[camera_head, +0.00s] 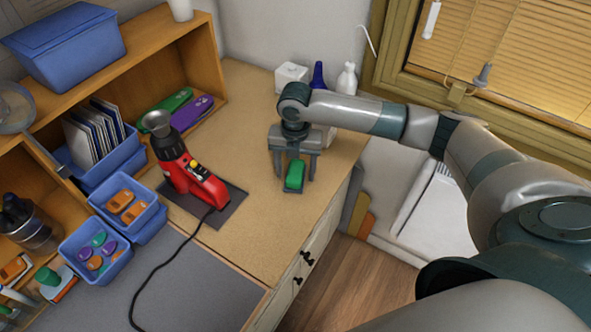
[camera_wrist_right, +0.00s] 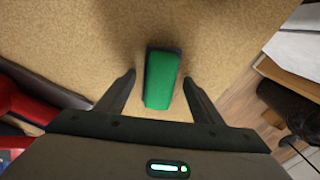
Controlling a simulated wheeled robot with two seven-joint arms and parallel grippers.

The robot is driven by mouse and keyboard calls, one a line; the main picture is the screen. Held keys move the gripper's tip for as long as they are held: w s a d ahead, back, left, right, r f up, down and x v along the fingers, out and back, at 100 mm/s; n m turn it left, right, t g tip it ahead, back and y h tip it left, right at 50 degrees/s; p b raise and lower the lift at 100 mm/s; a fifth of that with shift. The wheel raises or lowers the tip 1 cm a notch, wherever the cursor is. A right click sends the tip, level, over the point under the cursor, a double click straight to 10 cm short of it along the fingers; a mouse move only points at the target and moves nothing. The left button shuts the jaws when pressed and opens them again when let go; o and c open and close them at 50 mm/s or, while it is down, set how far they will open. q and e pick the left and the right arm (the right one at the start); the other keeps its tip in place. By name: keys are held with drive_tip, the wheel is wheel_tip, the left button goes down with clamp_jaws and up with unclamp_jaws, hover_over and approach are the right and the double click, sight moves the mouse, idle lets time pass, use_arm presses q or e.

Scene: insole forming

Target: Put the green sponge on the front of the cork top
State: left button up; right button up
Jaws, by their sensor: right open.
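The green sponge (camera_head: 294,176) lies on the cork top (camera_head: 262,215), toward its right edge. In the right wrist view the sponge (camera_wrist_right: 161,79) sits between the two fingers, with bare cork showing on both sides of it. My right gripper (camera_head: 292,179) is open above the sponge, pointing down, its fingers on either side and apart from it. It also shows in the right wrist view (camera_wrist_right: 160,80). My left gripper is not in view.
A red heat tool (camera_head: 190,180) stands on a dark mat (camera_head: 236,198) left of the gripper, its black cable running forward. White and blue bottles (camera_head: 346,78) stand behind. Blue bins (camera_head: 97,262) are at the left. The cork in front of the sponge is clear.

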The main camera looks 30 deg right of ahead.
sight(295, 170)
drive_tip(key=shift+r+b, duration=0.3)
drive_tip(key=shift+r, duration=0.25)
wheel_tip(295, 170, up, 11)
drive_tip(key=b, duration=0.3)
drive_tip(key=shift+b, duration=0.3)
idle(1.1)
